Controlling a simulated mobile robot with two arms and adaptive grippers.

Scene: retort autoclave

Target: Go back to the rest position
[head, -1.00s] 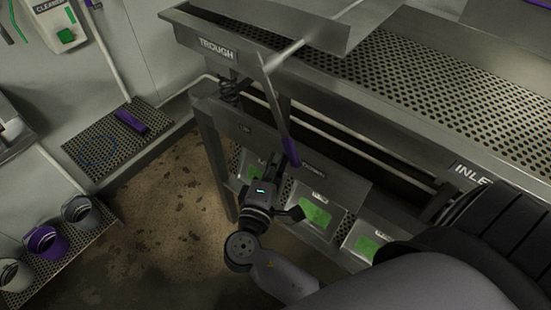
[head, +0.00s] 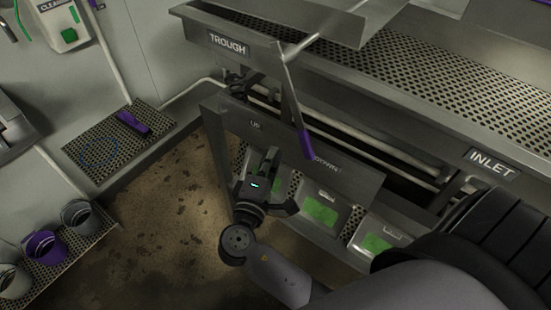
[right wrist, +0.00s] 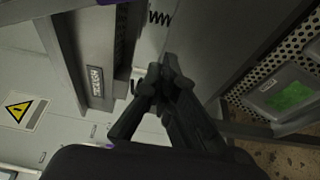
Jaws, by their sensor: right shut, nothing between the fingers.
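My right gripper (head: 271,153) is in front of the trough's lower panel, left of and below the purple-handled lever. In the right wrist view its dark fingers (right wrist: 160,75) are together with nothing between them. The lever's purple handle (head: 306,144) hangs down in front of the panel, tilted, between the "UP" label and the label reading about "DOWN". The gripper appears apart from the handle. My left gripper is in no view.
The trough (head: 228,44) with its perforated bed runs across the back and right. Trays with green labels (head: 321,211) sit beneath it. Several buckets (head: 43,246) stand at the left. Brown floor (head: 150,215) lies open between. A yellow warning sign (right wrist: 18,109) shows in the right wrist view.

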